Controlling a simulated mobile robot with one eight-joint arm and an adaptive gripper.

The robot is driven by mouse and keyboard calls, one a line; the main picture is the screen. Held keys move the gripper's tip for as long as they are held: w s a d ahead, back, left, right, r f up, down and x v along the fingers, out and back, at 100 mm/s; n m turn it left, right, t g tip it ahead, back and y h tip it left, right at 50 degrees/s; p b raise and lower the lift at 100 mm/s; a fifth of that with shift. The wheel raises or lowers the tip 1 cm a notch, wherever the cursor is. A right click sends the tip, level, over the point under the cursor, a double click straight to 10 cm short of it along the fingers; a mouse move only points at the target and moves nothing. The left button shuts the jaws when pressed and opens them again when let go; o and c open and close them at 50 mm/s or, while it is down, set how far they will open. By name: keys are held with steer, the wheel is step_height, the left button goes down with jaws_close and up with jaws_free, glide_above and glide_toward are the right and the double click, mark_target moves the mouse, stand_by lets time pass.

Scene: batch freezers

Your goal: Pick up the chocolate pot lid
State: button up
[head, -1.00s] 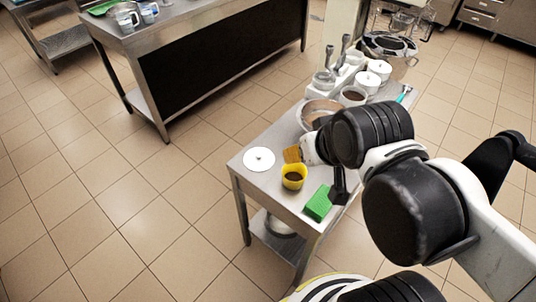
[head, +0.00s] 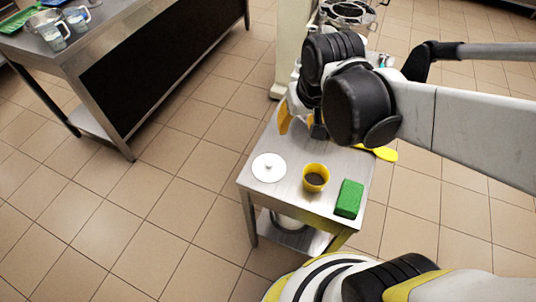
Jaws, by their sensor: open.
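A round white lid (head: 269,167) with a small knob lies flat near the left edge of a steel table (head: 226,194). A yellow cup (head: 316,178) with dark brown contents stands to its right. My gripper (head: 300,124) is above the table, beyond the lid and cup, apart from both. Its yellow fingers are partly hidden by my arm; they look open and hold nothing that I can see.
A green block (head: 349,199) lies at the table's right front. A yellow utensil (head: 384,153) sticks out past the right edge. My arm hides the table's far part. A steel counter (head: 115,50) with cups and trays stands at left, with tiled floor between.

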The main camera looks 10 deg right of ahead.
steer(key=w+a+f+g, duration=0.3)
steer(key=w+a+f, duration=0.1)
steer(key=f, duration=0.4)
steer(key=b, duration=0.1)
glide_above(269, 163)
steer(key=shift+g, duration=0.4)
steer(key=f, duration=0.9)
steer(key=shift+d+f, duration=0.15)
steer(key=shift+d, duration=0.05)
step_height(269, 163, down, 6)
steer(key=b, duration=0.3)
steer(key=shift+s+a, duration=0.1)
steer(key=shift+a, duration=0.05)
steer(key=c, duration=1)
